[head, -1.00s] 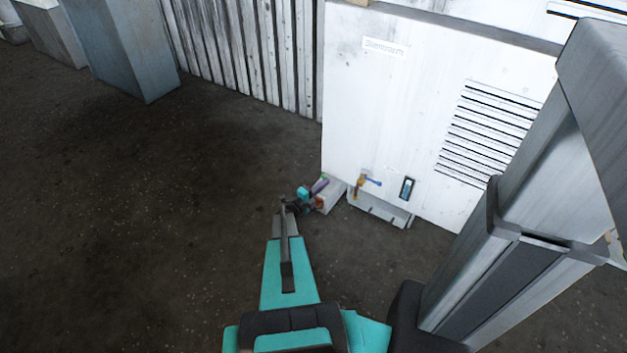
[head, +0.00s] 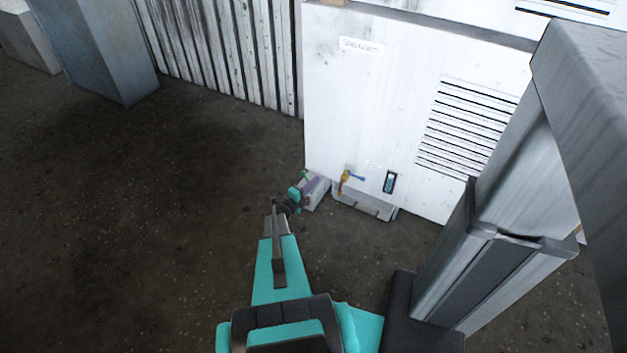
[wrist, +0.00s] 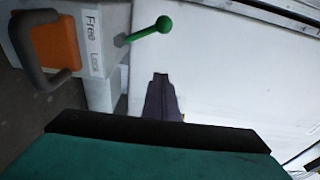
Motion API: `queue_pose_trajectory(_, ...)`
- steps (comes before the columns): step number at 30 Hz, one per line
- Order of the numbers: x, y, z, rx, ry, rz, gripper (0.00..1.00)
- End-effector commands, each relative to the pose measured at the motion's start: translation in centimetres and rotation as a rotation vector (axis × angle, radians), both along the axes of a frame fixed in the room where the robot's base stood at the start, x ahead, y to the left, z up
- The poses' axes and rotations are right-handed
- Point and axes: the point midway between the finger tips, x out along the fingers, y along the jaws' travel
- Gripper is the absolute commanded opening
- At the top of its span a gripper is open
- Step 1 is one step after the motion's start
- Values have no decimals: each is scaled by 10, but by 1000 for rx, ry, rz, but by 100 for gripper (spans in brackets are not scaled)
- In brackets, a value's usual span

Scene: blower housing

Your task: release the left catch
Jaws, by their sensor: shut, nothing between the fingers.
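A green ball-ended lever (wrist: 146,31) sticks out from a grey box (wrist: 84,14) in the wrist view. Beside it is a white label (wrist: 93,42) reading "Free" and "Lock"; I cannot tell which word the lever points to. The lever is probably the left catch. My gripper (wrist: 161,76) is shut and empty, its dark fingers below the green knob in the picture, apart from it.
An orange panel (wrist: 56,44) with a dark curved handle (wrist: 24,50) is on the box. The white housing (head: 390,85) stands behind. A yellow fitting with a blue lever (head: 356,177), a gauge (head: 390,182) and a grey ledge (head: 365,205) are to the right. Floor on the left is clear.

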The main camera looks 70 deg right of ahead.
Motion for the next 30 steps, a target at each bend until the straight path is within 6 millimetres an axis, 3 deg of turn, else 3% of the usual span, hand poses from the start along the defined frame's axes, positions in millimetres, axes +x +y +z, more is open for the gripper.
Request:
queue_pose_trajectory(9, 14, 49, -2, 1, 1, -2, 0)
queue_pose_trajectory(15, 21, 69, -4, 0, 0, -2, 0)
queue_pose_trajectory(30, 23, 76, -5, -1, -1, -3, 0)
